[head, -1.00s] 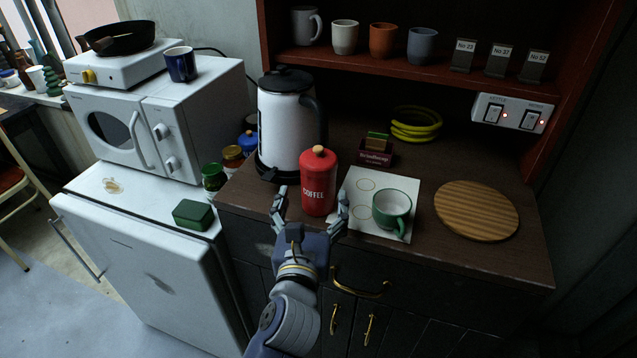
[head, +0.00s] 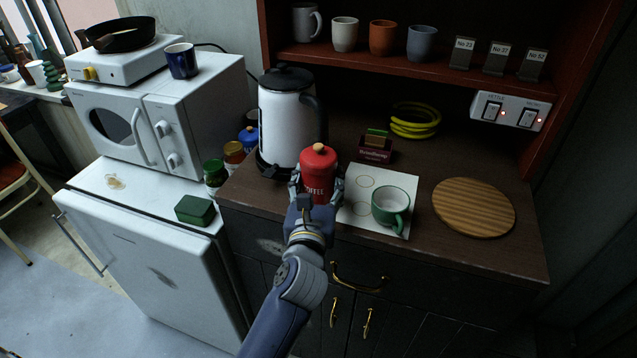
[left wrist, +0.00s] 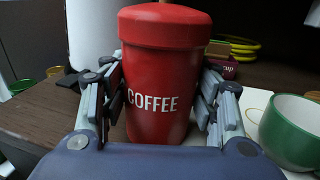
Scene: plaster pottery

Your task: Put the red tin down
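The red tin (head: 318,172), marked COFFEE and with a wooden knob on its lid, is upright at the front of the dark wooden counter, beside the kettle. My left gripper (head: 317,190) is around it from the front, one finger on each side. In the left wrist view the tin (left wrist: 160,75) fills the middle, and the finger pads of my left gripper (left wrist: 160,108) lie against both its sides. The tin's base is hidden behind the gripper in the head view. My right gripper is not in view.
A white kettle (head: 285,122) stands close behind left of the tin. To the right are a white sheet (head: 352,212) with printed rings, a green cup (head: 389,208) on it, and a round wooden board (head: 473,207). A dark red box (head: 375,152) is behind.

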